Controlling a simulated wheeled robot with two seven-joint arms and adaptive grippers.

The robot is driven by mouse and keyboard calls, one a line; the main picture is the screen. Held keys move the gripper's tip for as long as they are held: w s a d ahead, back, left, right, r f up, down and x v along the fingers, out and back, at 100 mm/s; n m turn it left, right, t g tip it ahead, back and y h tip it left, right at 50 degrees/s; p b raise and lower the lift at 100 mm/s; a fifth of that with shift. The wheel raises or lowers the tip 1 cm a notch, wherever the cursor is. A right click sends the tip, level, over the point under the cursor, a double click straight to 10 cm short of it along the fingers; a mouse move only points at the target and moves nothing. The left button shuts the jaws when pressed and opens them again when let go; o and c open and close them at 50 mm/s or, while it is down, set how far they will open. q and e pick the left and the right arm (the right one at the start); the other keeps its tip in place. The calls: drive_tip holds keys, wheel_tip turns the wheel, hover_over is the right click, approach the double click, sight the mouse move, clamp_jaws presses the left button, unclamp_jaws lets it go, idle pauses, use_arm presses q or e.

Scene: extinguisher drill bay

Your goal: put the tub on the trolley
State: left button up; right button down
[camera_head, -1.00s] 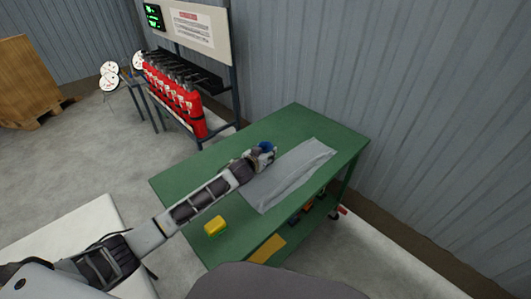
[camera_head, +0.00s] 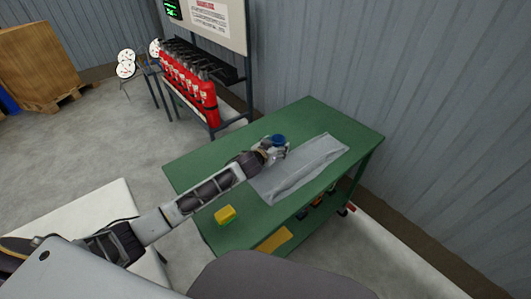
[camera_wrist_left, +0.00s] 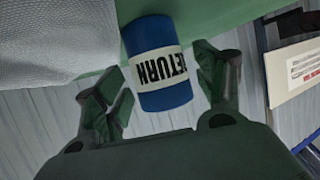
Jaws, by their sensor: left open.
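The tub (camera_head: 278,140) is a small blue cylinder at the far end of my left arm, over the green top of the trolley (camera_head: 195,170). In the left wrist view the tub (camera_wrist_left: 155,40) shows a pale band with dark letters ending in "ETURN". My left gripper (camera_head: 274,150) is open. In the left wrist view its fingers (camera_wrist_left: 165,88) stand on either side of the tub, with gaps showing. I cannot tell whether the tub's end touches the trolley top. My right gripper is not in view.
A grey cloth (camera_head: 305,168) lies on the trolley top, right beside the gripper. A yellow block (camera_head: 225,214) sits near its front left. Red extinguishers (camera_head: 190,82) stand on a rack behind. A corrugated wall (camera_head: 430,110) runs close along the right side.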

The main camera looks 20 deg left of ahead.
sight(275, 146)
use_arm(q)
drive_tip(key=shift+v, duration=2.1)
drive_tip(key=shift+p+v, duration=0.45)
drive_tip(key=shift+v, duration=1.75)
drive_tip(key=shift+s+a+r, duration=0.15)
drive_tip(key=shift+s+r, duration=0.1)
drive_tip(key=shift+s, duration=0.35)
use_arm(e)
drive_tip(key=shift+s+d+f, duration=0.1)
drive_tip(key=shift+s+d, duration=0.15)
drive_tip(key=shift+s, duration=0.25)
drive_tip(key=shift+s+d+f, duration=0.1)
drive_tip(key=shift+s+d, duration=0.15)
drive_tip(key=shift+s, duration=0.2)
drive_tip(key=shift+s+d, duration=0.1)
